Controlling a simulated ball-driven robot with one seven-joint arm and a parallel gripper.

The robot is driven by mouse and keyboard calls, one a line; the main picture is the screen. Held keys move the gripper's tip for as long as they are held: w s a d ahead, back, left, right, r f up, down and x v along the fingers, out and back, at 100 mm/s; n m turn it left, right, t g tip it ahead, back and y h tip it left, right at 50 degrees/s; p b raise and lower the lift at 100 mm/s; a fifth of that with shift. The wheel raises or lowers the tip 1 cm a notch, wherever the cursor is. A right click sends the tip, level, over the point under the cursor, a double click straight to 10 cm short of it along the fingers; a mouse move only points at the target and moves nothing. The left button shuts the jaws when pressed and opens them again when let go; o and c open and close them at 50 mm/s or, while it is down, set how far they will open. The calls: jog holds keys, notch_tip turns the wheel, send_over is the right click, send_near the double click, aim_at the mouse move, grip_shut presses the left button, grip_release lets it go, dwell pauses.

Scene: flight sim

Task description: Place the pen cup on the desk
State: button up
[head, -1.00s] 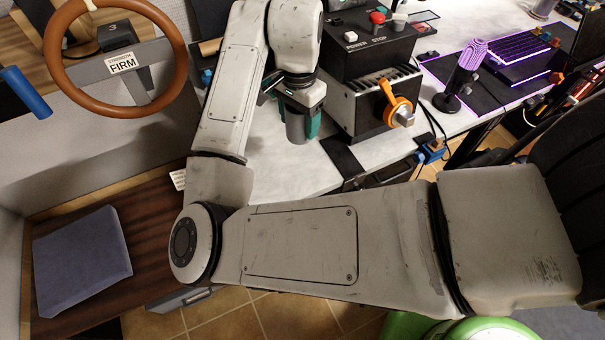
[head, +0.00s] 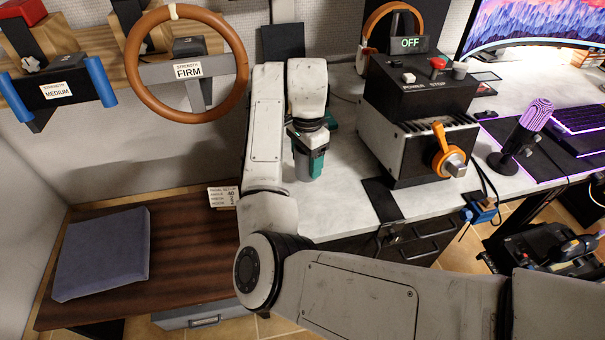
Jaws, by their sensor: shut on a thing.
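My gripper (head: 313,148), with dark and teal parts, points down over the left part of the white desk (head: 345,208). It is shut on a small grey, rounded thing, which looks like the pen cup (head: 303,167). The cup shows just below the gripper, roughly upright. My wrist and gripper partly hide it. I cannot tell whether its base touches the desk top or hangs just above it.
A black and grey control box (head: 418,85) with an orange-ringed knob stands right of the gripper. A microphone (head: 520,130) and keyboard are farther right. A steering wheel (head: 135,65) is at left, above a wooden bench with a blue-grey cushion (head: 102,252). Bare desk lies in front of the gripper.

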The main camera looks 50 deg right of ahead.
aim_at(302, 171)
jog(key=shift+w+f, duration=0.65)
jog(key=shift+f, duration=0.15)
jog(key=shift+w+f, duration=0.15)
jog(key=shift+f, duration=1.5)
jog(key=shift+f, duration=0.15)
jog(key=o, duration=1.1)
jog(key=shift+c, duration=0.2)
notch_tip(302, 171, up, 12)
jog(key=p, duration=0.1)
jog(key=shift+r, duration=0.2)
